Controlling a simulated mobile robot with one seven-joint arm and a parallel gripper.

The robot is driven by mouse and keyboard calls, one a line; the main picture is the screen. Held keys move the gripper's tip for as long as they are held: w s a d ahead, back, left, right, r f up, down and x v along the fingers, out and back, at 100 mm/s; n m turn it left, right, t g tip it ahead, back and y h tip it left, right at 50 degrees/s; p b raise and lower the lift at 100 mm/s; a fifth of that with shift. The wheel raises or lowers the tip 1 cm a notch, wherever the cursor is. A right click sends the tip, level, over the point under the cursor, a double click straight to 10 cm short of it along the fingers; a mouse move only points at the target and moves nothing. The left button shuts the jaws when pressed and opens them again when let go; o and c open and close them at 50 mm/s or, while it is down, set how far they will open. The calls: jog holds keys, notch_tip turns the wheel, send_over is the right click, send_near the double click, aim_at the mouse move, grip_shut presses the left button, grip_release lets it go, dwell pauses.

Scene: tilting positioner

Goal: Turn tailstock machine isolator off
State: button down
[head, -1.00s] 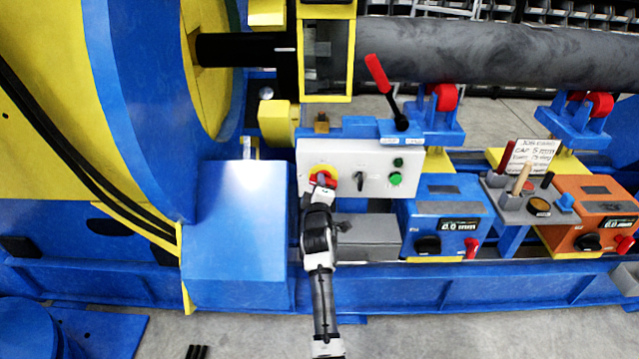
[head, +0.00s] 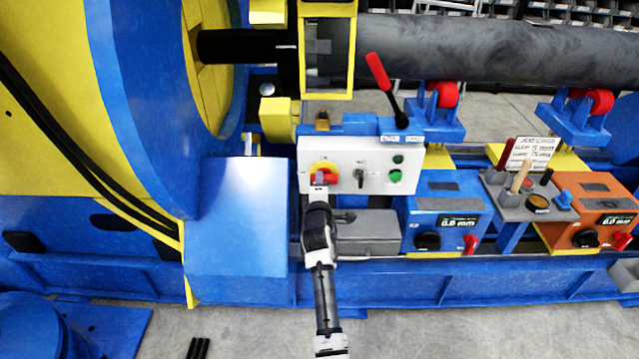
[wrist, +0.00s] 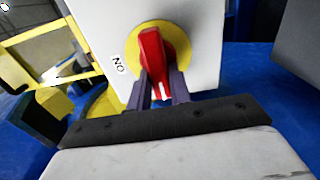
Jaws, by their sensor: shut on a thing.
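The isolator is a red rotary handle (wrist: 150,55) on a round yellow plate (wrist: 180,42), fixed to the left part of a white control box (head: 385,150). My gripper (wrist: 163,88) is shut on the red handle, with one dark finger on each side of its lower part. In the wrist view the handle stands nearly upright, and a label reading "ON" (wrist: 118,65) is left of the plate. In the head view my gripper (head: 319,180) covers part of the handle, and the yellow plate (head: 322,167) shows above it.
A black selector switch (head: 360,177) and two green buttons (head: 396,176) are on the same box. A red-tipped lever (head: 385,85) rises behind it. A grey block (head: 368,230) lies below the box, close right of my arm. Blue machine housing (head: 235,220) stands left.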

jog(key=c, duration=1.3)
grip_release()
jog(key=shift+s+b, duration=1)
jog(key=shift+s, duration=5.95)
